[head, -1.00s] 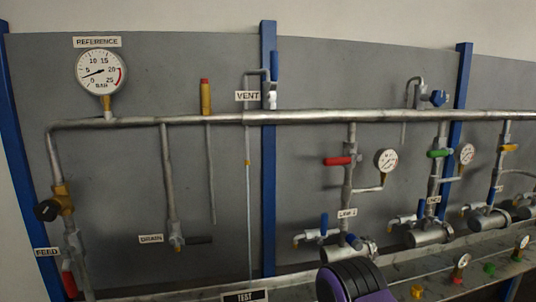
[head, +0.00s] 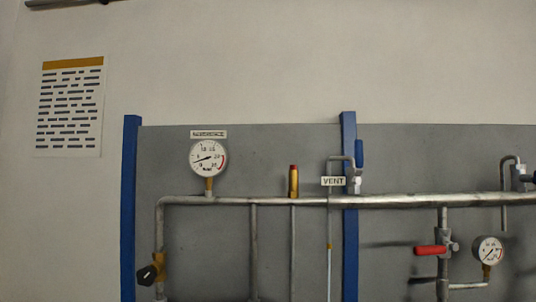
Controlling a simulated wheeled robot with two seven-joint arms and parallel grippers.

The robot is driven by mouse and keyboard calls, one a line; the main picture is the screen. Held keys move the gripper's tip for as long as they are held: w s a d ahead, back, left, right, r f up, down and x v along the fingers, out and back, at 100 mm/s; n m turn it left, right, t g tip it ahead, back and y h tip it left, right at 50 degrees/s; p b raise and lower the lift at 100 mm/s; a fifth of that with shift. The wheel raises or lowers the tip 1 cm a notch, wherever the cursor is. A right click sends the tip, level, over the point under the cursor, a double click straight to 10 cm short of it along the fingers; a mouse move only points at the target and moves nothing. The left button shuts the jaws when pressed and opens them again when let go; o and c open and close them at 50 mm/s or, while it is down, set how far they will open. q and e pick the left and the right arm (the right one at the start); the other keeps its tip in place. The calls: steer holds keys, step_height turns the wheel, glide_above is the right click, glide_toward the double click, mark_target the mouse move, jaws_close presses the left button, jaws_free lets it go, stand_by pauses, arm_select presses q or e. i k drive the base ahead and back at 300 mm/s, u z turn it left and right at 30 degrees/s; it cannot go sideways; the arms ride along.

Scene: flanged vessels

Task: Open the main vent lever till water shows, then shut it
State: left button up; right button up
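The main vent lever (head: 360,153) is a blue handle pointing straight up beside the blue post. Its valve body (head: 355,184) is pale metal and sits on the horizontal header pipe. The VENT label (head: 333,181) is just left of it. A thin vent pipe (head: 331,168) bends over from the valve and runs down past the header to a narrow pale-blue tube (head: 329,272). I cannot tell whether water is in that tube, and its lower end is out of frame. Neither of my grippers is in view.
The reference gauge (head: 209,158) stands on the header pipe (head: 270,201) at left, near a brass fitting with a red top (head: 293,181). A red lever (head: 431,251) and small gauge (head: 488,251) are at right. A notice (head: 70,105) hangs on the wall.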

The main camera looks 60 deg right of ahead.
mark_target(357, 143)
steer(key=u, duration=0.65)
steer(key=k, duration=0.75)
steer(key=z, duration=1.7)
steer(key=k, duration=0.15)
steer(key=z, duration=0.3)
